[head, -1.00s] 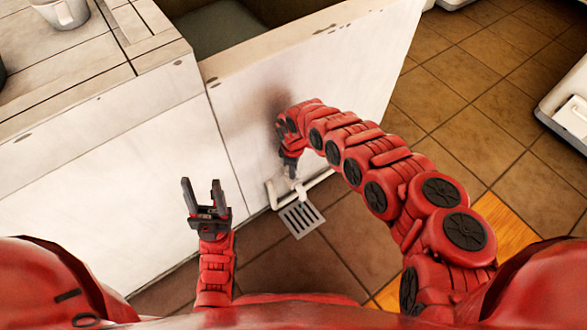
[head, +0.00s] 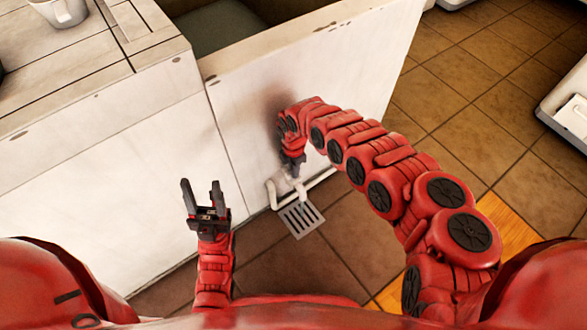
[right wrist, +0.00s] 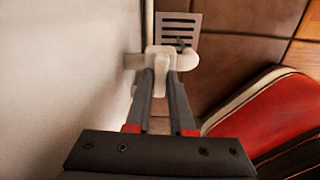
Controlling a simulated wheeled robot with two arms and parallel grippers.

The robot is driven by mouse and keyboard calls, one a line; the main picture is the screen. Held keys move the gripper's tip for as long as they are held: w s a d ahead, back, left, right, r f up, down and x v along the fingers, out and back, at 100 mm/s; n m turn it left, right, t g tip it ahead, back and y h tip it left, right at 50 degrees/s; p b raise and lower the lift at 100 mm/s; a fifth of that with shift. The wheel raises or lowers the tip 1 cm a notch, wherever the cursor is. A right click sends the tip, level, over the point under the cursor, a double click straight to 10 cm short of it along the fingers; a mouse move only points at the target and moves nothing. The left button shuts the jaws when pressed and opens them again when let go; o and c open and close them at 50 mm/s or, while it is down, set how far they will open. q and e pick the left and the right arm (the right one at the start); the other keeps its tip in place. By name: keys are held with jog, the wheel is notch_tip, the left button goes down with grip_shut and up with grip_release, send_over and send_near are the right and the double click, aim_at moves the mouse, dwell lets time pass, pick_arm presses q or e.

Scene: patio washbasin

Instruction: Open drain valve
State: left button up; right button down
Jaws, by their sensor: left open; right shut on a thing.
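A white drain pipe (head: 319,180) runs low along the washbasin's front panel, above a grey floor grate (head: 301,217). In the right wrist view the white valve handle (right wrist: 160,60) stands out from the pipe, with the grate (right wrist: 178,28) beyond it. My right gripper (head: 294,168) is low at the panel. In the right wrist view its fingers (right wrist: 160,80) are shut on the valve handle, one on each side. The head view mostly hides this grip. My left gripper (head: 203,187) is open and empty, left of the pipe and apart from it.
The white washbasin (head: 350,60) with an open dark basin stands in front of me. A pale cup (head: 64,10) is on the counter at the upper left. Brown tiled floor (head: 470,110) is free to the right. A white object (head: 570,110) stands at the right edge.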

jog(key=shift+n, duration=0.4)
jog(key=c, duration=0.8)
grip_release()
notch_tip(320, 180, up, 17)
jog(key=p, duration=0.7)
jog(key=shift+r, duration=0.2)
